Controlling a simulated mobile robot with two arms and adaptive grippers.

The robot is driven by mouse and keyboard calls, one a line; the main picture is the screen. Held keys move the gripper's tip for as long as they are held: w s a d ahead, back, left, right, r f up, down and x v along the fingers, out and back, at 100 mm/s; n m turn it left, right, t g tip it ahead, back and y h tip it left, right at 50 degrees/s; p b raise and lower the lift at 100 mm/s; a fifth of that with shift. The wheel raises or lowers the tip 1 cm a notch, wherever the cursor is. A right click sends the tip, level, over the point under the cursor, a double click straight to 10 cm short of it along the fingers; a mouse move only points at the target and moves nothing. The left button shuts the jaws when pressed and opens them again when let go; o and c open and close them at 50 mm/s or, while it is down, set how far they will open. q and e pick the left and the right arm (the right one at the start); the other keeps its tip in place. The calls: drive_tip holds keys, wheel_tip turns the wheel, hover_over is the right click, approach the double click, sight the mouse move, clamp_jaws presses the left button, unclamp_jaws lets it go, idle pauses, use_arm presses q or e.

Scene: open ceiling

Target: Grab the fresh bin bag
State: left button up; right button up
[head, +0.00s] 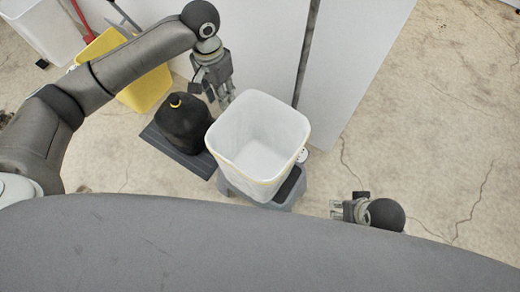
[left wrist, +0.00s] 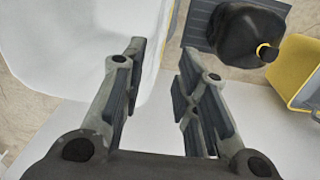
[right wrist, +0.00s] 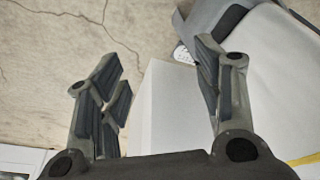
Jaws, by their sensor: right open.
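A black bag (head: 183,122) with a yellow tie stands upright on a dark grey mat (head: 172,153); I cannot tell if it is the fresh one. It also shows at the top of the left wrist view (left wrist: 240,37). An open white bin (head: 247,139) stands right of it on a grey base (head: 277,200), and looks empty. My left gripper (head: 225,103) is open and empty, behind the bag and bin at the bin's back left. My right gripper (head: 338,209) is open and empty, low to the right of the bin.
A yellow bucket (head: 143,92) stands back left, with a red handle (head: 82,20) near it. A white panel (head: 345,60) and a dark pole (head: 306,55) stand behind the bin. The cracked floor (head: 450,130) at right is clear.

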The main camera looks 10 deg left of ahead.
sight(226, 122)
use_arm(q)
drive_tip(key=f, duration=0.2)
drive_tip(key=f+b, duration=0.1)
drive_tip(key=shift+s+d+f, duration=0.1)
drive_tip(key=shift+s+f, duration=0.1)
drive_tip(key=shift+s, duration=0.05)
drive_tip(key=shift+f, duration=0.5)
drive_tip(key=shift+f+b, duration=0.3)
drive_tip(key=shift+f, duration=0.2)
wheel_tip(226, 122, down, 4)
drive_tip(key=shift+w+f+b, duration=0.1)
drive_tip(key=shift+b, duration=0.8)
clamp_jaws()
use_arm(e)
drive_tip(key=shift+s+v, duration=0.15)
drive_tip(key=shift+v, duration=1.05)
drive_tip(key=shift+s+v, duration=0.15)
drive_tip(key=shift+v, duration=1.1)
drive_tip(key=shift+d+f, duration=0.1)
drive_tip(key=shift+d, duration=0.05)
